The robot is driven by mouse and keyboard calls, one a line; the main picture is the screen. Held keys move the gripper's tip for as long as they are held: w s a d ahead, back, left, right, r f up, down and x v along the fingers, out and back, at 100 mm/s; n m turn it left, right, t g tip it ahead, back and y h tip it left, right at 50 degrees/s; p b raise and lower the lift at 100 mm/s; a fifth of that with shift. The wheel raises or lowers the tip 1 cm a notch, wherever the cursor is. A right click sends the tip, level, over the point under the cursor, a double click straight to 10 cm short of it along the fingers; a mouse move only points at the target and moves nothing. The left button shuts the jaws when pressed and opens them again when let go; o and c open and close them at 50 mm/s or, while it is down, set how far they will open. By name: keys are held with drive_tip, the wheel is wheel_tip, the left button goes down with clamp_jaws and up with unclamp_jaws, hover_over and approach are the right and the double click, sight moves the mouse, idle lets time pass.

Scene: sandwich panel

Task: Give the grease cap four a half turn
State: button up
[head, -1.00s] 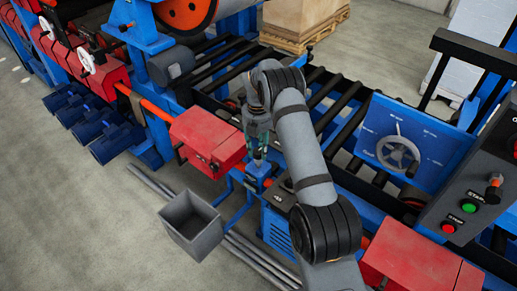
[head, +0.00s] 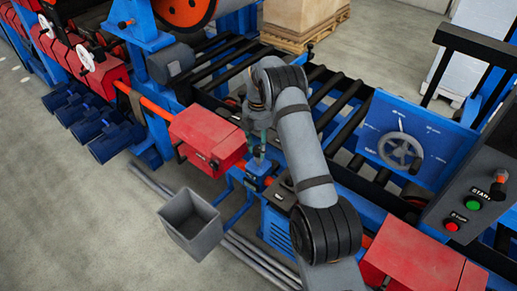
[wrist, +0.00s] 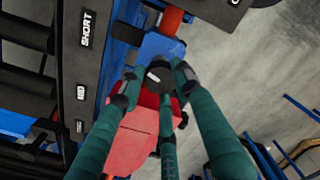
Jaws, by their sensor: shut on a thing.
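In the wrist view a dark round cap (wrist: 158,73) sits between the tips of my gripper (wrist: 155,88). It is on a blue block (wrist: 160,45) of the machine. The teal fingers are shut around its sides. No number on it is readable, but it is the only cap I see in the grip, where grease cap four would be. In the head view my gripper (head: 258,152) points down at the blue block beside the red box; the cap is hidden there by the fingers.
A red box (head: 208,137) stands close to the left of my gripper. A grey open bin (head: 190,222) is at the front left. Black rollers (head: 330,98) lie behind my arm. A black panel marked SHORT (wrist: 92,50) is close to the fingers.

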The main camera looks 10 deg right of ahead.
drive_tip(key=m+b, duration=0.2)
drive_tip(key=m, duration=0.2)
drive_tip(key=shift+d+f+m, duration=0.1)
drive_tip(key=shift+d+m, duration=0.05)
drive_tip(key=shift+m, duration=0.15)
drive_tip(key=m+b, duration=0.1)
drive_tip(key=m, duration=0.2)
drive_tip(key=shift+m, duration=0.3)
drive_tip(key=m+b, duration=0.2)
drive_tip(key=m, duration=0.2)
drive_tip(key=shift+m, duration=0.3)
drive_tip(key=m+b, duration=0.1)
drive_tip(key=m, duration=0.2)
drive_tip(key=shift+m, duration=0.3)
drive_tip(key=m+b, duration=0.1)
drive_tip(key=m, duration=0.2)
drive_tip(key=shift+m, duration=0.3)
drive_tip(key=m+b, duration=0.1)
drive_tip(key=m, duration=0.3)
drive_tip(key=shift+s+m+b, duration=0.1)
drive_tip(key=shift+m+b, duration=0.2)
drive_tip(key=shift+b, duration=0.1)
drive_tip(key=m+b, duration=0.1)
drive_tip(key=m, duration=0.3)
drive_tip(key=shift+a+m+b, duration=0.2)
drive_tip(key=shift+m+b, duration=0.4)
drive_tip(key=shift+m, duration=1.2)
